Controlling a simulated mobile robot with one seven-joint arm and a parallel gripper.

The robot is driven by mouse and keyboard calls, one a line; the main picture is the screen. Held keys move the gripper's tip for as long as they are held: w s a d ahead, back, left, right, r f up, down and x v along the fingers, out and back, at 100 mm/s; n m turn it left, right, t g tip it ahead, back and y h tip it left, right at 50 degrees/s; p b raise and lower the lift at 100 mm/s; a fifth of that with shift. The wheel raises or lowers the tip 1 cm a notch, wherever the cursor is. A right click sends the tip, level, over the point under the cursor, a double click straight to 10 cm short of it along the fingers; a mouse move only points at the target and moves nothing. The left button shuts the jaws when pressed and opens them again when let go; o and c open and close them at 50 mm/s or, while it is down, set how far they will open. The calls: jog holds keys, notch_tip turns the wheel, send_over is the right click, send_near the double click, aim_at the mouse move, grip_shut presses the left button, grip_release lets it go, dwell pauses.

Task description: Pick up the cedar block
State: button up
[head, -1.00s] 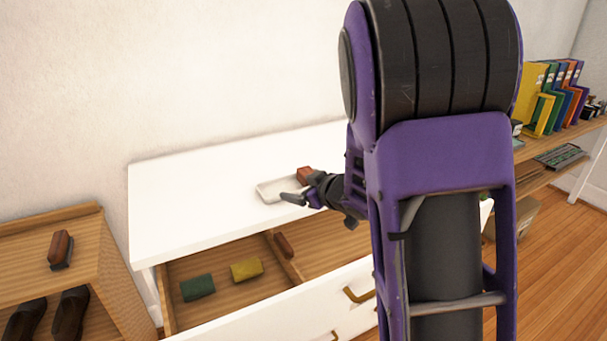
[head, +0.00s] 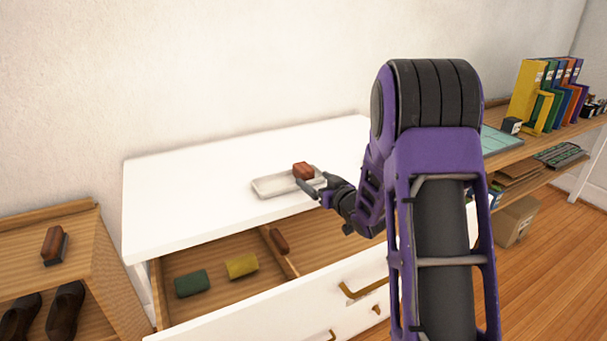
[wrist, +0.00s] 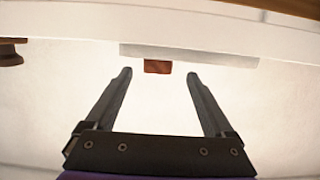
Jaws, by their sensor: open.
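The cedar block (head: 303,170), a small reddish-brown block, shows at the right rear part of a shallow pale tray (head: 268,189) on the white dresser top. My gripper (head: 312,186) is open and empty, close to the block on its near side in the head view. In the wrist view the block (wrist: 158,66) shows just beyond the fingertips, between their lines, in front of the grey tray edge (wrist: 190,51). My gripper's two fingers (wrist: 160,76) are spread wide there. I cannot tell whether the block touches the tray floor.
The dresser's open drawer holds a green block (head: 193,283), a yellow block (head: 242,266) and a brown piece (head: 279,241). A brush (head: 54,245) and dark shoes (head: 65,311) are on the left shelf unit. Binders (head: 530,93) stand at right. The dresser top's left is clear.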

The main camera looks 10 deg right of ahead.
aim_at(303, 166)
jog(key=x, duration=0.2)
jog(key=shift+w+a, duration=0.15)
jog(key=shift+w, duration=0.15)
jog(key=x, duration=0.5)
jog(key=shift+w+r, duration=0.2)
jog(key=shift+r, duration=0.25)
grip_shut()
jog(key=shift+r, duration=0.1)
